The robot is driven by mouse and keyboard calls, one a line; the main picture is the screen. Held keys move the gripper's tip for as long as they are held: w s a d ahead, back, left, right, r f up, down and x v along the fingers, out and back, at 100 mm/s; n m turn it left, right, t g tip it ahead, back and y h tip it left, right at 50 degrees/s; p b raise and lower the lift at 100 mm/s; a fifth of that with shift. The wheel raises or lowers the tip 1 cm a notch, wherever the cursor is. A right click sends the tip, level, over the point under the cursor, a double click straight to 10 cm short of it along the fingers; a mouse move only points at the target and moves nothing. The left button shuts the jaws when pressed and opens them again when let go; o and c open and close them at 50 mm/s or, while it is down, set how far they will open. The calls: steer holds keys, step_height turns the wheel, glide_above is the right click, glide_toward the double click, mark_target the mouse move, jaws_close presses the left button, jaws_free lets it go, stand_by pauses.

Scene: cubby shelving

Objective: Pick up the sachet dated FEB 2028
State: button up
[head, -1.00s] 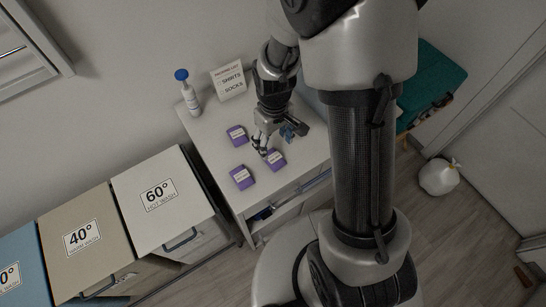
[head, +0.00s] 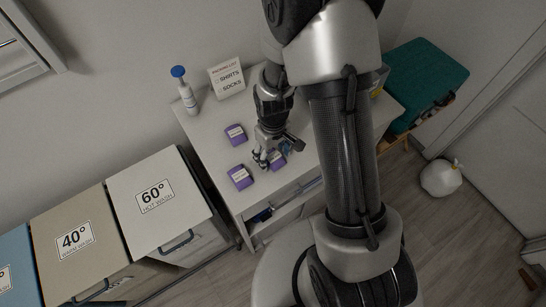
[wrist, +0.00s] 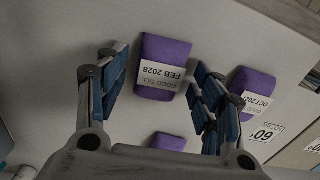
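The purple sachet with a white label reading FEB 2028 (wrist: 163,66) lies flat on the white table top, upside down in the wrist view. My gripper (wrist: 158,72) is open, with a blue-padded finger on each side of this sachet and a gap on both sides. In the head view my gripper (head: 272,157) is over the front-right sachet (head: 278,161), partly hiding it. A second sachet, labelled OCT with its year partly cut off (wrist: 257,92), lies beyond the right finger. A third sachet (wrist: 168,141) shows only in part, its label hidden.
The white table (head: 208,118) also holds a blue-topped pump bottle (head: 187,95) and a packing list sign (head: 227,78) at the back. Laundry bins, including the 60° bin (head: 150,218), stand left. A teal-topped box (head: 425,85) is right.

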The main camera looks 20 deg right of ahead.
steer(key=c, duration=0.9)
